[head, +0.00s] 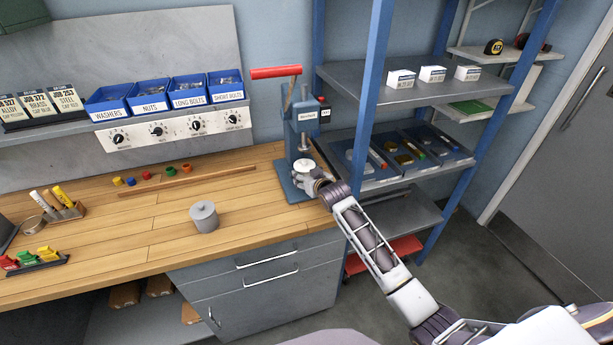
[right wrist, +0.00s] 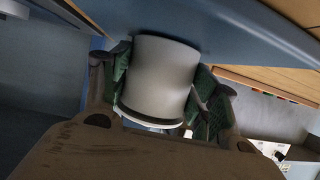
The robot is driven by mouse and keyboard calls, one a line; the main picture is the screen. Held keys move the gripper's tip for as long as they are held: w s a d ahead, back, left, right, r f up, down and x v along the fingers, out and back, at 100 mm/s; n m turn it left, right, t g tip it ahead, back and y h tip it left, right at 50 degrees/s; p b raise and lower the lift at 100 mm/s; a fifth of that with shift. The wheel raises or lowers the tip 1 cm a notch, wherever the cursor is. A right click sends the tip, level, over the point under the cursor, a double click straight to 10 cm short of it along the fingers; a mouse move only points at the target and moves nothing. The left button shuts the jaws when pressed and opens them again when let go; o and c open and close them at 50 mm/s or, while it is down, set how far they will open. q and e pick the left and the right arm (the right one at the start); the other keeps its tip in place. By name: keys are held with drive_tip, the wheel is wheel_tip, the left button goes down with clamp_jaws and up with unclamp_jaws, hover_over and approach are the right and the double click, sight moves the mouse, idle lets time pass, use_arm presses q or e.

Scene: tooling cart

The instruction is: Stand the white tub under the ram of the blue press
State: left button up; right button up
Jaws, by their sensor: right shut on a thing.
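The blue press (head: 301,125) stands at the right end of the wooden bench, with a red-handled lever and a ram pointing down over its base. The white tub (head: 303,165) is at the press, below the ram. My right gripper (head: 312,178) reaches in from the right and is shut on the tub. In the right wrist view the tub (right wrist: 160,80) sits between the two green-padded fingers, with the blue press base (right wrist: 230,30) beside it. Whether the tub touches the base is hard to tell. My left gripper is not in view.
A blue shelf rack (head: 372,80) stands close on the right of the press. The bench front-middle is clear.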

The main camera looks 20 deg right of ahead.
drive_tip(key=shift+f, duration=0.15)
drive_tip(key=o, duration=1)
drive_tip(key=shift+s, duration=0.15)
drive_tip(key=shift+v, duration=5.9)
